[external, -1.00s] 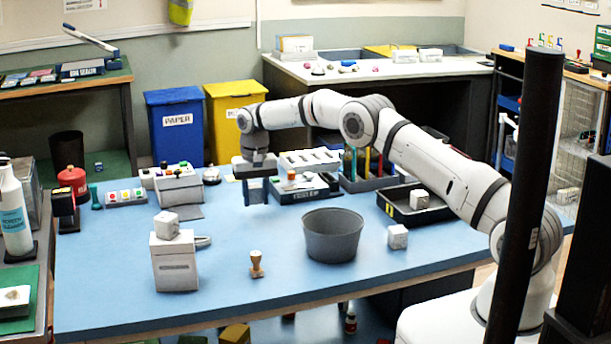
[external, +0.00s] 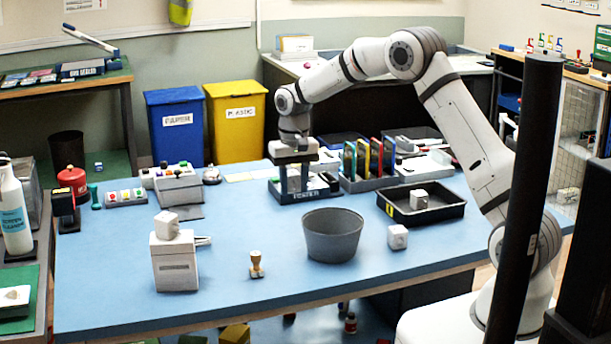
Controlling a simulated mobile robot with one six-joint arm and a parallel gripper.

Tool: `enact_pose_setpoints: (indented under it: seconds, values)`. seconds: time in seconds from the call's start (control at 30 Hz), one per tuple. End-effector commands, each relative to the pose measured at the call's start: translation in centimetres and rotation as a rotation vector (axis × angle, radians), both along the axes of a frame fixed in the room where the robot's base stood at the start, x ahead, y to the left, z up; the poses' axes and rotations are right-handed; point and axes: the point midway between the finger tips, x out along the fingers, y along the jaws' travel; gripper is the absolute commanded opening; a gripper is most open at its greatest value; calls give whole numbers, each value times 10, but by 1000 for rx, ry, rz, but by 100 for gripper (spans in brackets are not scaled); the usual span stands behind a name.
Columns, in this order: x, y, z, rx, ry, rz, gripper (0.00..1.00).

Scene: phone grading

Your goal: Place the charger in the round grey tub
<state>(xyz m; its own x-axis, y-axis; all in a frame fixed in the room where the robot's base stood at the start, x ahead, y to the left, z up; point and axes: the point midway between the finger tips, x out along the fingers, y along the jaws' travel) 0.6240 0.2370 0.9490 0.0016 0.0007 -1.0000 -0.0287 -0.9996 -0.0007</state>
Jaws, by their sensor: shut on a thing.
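Several white cube-shaped blocks look like chargers. One (external: 397,237) stands on the blue table just right of the round grey tub (external: 333,243). Another (external: 418,200) sits in the black tray, and a third (external: 166,224) sits on a white box. The tub stands open near the middle of the table, its inside partly visible. My gripper (external: 294,186) points down at the dark labelled tray, behind and left of the tub and apart from it. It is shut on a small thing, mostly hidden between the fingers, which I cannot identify.
A wooden stamp (external: 257,265) stands left of the tub. The white box (external: 174,264) is further left. The black tray (external: 440,212) and a rack with coloured dividers (external: 367,178) stand behind right. The front of the table is mostly clear.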

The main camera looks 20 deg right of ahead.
Motion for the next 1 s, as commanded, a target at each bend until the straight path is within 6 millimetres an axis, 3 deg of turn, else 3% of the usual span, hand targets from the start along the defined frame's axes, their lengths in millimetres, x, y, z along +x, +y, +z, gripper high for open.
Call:
enact_pose_setpoints:
  seconds: [0.2,0.4,0.57,0.8,1.0]
  values:
    - [-64,-30,-2,0,0,18,12]
    - [-106,-50,-7,0,0,29,12]
    - [-121,-57,-13,-1,1,33,12]
    - [-123,-58,-55,-2,5,33,12]
    - [-122,-57,-74,-1,2,33,12]
